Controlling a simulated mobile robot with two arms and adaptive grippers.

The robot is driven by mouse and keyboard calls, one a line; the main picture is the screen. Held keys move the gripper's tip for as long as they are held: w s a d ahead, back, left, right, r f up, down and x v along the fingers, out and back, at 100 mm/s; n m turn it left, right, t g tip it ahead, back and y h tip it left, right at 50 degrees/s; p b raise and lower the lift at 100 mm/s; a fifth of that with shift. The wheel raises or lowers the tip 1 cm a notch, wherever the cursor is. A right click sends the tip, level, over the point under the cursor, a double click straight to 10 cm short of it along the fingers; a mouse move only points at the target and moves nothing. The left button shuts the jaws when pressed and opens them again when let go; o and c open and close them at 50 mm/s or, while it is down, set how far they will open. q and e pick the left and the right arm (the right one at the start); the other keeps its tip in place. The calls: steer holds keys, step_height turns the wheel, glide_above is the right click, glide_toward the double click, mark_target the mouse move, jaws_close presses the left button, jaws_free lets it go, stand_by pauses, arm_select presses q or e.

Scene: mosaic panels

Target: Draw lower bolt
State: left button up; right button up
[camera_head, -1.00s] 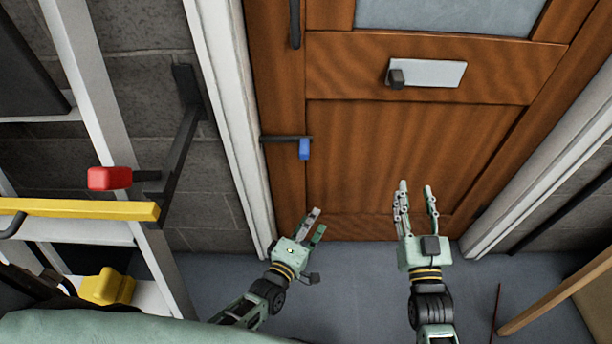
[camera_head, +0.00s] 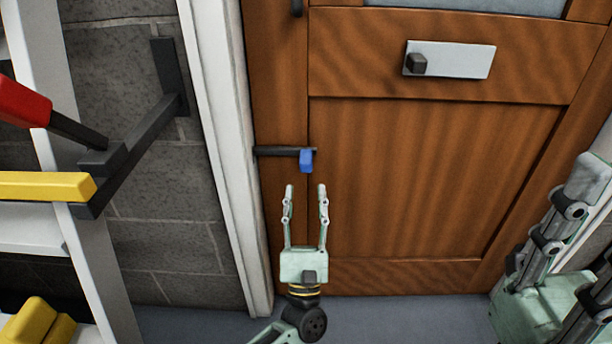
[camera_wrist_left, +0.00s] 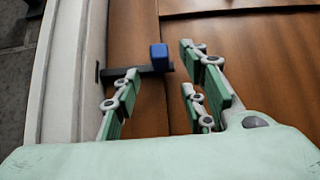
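The lower bolt is a dark horizontal bar (camera_head: 277,151) with a blue handle (camera_head: 306,160) at its right end. It lies across the left edge of the brown wooden door (camera_head: 420,180). My left gripper (camera_head: 305,188) is open and empty just below the blue handle, fingers pointing up at the door. In the left wrist view the blue handle (camera_wrist_left: 158,56) stands beyond and between the open fingers (camera_wrist_left: 157,62), apart from them. My right gripper (camera_head: 545,305) is at the lower right; its finger opening is hard to judge.
A white plate with a dark knob (camera_head: 452,60) is on the door above. White door frame (camera_head: 225,150) runs along the left. A black wall bracket (camera_head: 140,150), a red-ended tool (camera_head: 22,103) and a yellow bar (camera_head: 45,186) are at the left.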

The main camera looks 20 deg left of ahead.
mark_target(307, 169)
arm_select(q)
steer(key=x, duration=0.6)
steer(key=shift+w+b, duration=0.15)
steer(key=shift+b, duration=0.15)
jaws_close()
